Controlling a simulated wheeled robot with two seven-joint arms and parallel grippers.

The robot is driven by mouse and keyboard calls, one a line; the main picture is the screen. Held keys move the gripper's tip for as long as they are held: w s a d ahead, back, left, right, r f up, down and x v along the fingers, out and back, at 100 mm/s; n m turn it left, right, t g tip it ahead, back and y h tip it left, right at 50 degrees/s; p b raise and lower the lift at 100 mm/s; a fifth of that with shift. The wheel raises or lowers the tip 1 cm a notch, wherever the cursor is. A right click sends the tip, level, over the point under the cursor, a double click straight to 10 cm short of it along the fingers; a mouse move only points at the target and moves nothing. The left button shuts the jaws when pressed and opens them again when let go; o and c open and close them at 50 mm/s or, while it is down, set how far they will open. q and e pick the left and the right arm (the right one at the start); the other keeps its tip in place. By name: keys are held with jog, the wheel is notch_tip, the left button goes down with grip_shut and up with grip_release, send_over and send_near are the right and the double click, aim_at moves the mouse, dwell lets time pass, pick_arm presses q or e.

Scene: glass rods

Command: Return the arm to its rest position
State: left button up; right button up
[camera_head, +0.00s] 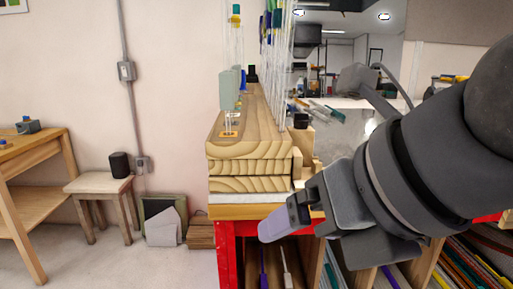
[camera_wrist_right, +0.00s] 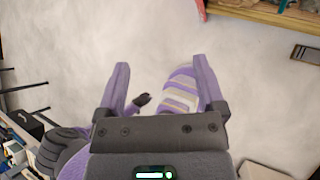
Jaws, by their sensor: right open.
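My right gripper (camera_head: 275,228) comes in from the right in the head view, in front of the near end of the wooden block stack (camera_head: 250,168). In the right wrist view my right gripper (camera_wrist_right: 163,70) has its two purple fingers spread apart, with nothing between them. Pale floor shows beyond them. Several thin clear glass rods (camera_head: 283,60) stand upright on the wooden top, away from the gripper. My left gripper is not in view.
The stack rests on a red-framed bench (camera_head: 225,255) with open shelves below. A small stool (camera_head: 98,186) and a wooden table (camera_head: 35,145) stand at the left. Colourful rods (camera_head: 475,265) lie at the lower right. Floor (camera_head: 125,262) left of the bench is clear.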

jog(key=w+a+f+m+g+y, duration=0.25)
jog(key=w+a+g+y, duration=0.3)
jog(key=g+y, duration=0.35)
jog(key=w+d+f+m+t+y+p, duration=0.1)
jog(key=w+d+f+m+t+y, duration=0.35)
jog(key=w+f+m+t, duration=0.65)
jog(key=d+f+m+t+h, duration=0.35)
jog(key=f+m+h, duration=0.35)
jog(key=f, duration=0.5)
jog(key=d+f+m+t+h, duration=0.3)
jog(key=d+f+m+h, duration=0.2)
jog(key=f+m, duration=0.55)
jog(key=s+d+f+m+g+h, duration=0.2)
jog(key=s+d+f+g+h, duration=0.1)
jog(key=s+f, duration=0.65)
jog(key=s+d+f+m+g+h, duration=0.1)
jog(key=s+d+f+g+h, duration=0.25)
jog(key=s+f, duration=0.6)
jog(key=s+d+f+g, duration=0.1)
jog(key=s+f+g, duration=0.2)
jog(key=s, duration=0.7)
jog(key=s+f+m+g, duration=0.1)
jog(key=s+f+g, duration=0.2)
jog(key=s, duration=0.7)
jog(key=s+d+f+m+g+h, duration=0.1)
jog(key=s+f+g, duration=0.2)
jog(key=s, duration=0.7)
jog(key=shift+s+d+f+p, duration=0.25)
jog(key=shift+s+d+p, duration=0.1)
jog(key=shift+p, duration=0.1)
